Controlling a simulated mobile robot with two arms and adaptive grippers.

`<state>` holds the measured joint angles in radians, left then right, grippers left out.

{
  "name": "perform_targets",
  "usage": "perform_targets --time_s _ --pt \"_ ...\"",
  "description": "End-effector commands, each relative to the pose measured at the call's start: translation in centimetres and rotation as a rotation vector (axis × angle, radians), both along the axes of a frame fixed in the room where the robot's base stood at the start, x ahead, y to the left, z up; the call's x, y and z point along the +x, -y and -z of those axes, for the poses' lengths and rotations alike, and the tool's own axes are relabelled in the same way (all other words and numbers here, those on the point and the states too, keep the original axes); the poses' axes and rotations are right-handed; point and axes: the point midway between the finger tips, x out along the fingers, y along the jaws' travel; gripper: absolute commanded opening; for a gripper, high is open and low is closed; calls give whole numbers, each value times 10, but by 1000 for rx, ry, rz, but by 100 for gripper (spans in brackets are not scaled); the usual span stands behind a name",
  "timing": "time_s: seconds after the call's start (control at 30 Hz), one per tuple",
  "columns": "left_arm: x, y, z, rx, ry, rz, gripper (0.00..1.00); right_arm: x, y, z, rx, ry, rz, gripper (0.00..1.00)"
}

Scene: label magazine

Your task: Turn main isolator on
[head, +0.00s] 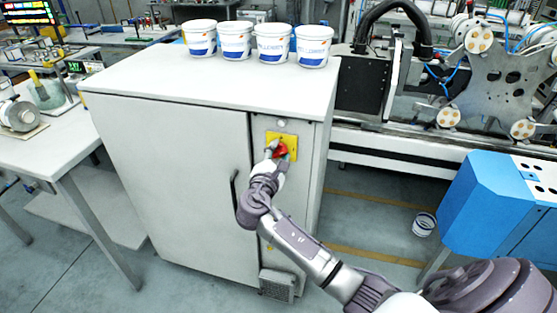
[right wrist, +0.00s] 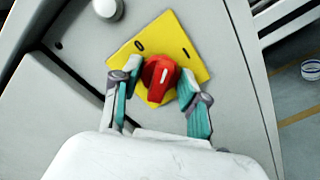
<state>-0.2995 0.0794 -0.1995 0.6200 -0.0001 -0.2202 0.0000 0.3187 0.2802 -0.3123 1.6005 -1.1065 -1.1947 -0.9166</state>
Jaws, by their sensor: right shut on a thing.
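The main isolator is a red rotary knob (right wrist: 160,80) on a yellow plate (right wrist: 188,50), on the front of a grey cabinet (head: 178,180). In the head view the red knob (head: 281,149) shows partly behind my right gripper (head: 275,152). In the right wrist view the fingers of my right gripper (right wrist: 158,85) are on either side of the knob, shut on it. The knob's white line is slightly tilted from vertical in that view. Plate marks show at its upper left and right. My left gripper is not in view.
Several white tubs (head: 236,41) stand on the cabinet top. A black door handle (head: 234,192) is left of the plate. A blue machine (head: 490,205) stands at the right, with a small tub (head: 424,224) on the floor beside it. A table (head: 62,140) is at the left.

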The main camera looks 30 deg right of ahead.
Motion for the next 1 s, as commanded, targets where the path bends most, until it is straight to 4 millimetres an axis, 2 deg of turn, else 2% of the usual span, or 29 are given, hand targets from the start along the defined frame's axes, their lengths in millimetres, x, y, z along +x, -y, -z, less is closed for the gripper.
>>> perform_targets --time_s 0.03,0.5,1.0 --pt "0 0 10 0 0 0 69 0 -1 6 33 36 0 9" --pt "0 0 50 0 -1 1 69 0 0 6 298 346 0 9" --pt "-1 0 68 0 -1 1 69 0 0 3 428 497 1 9"
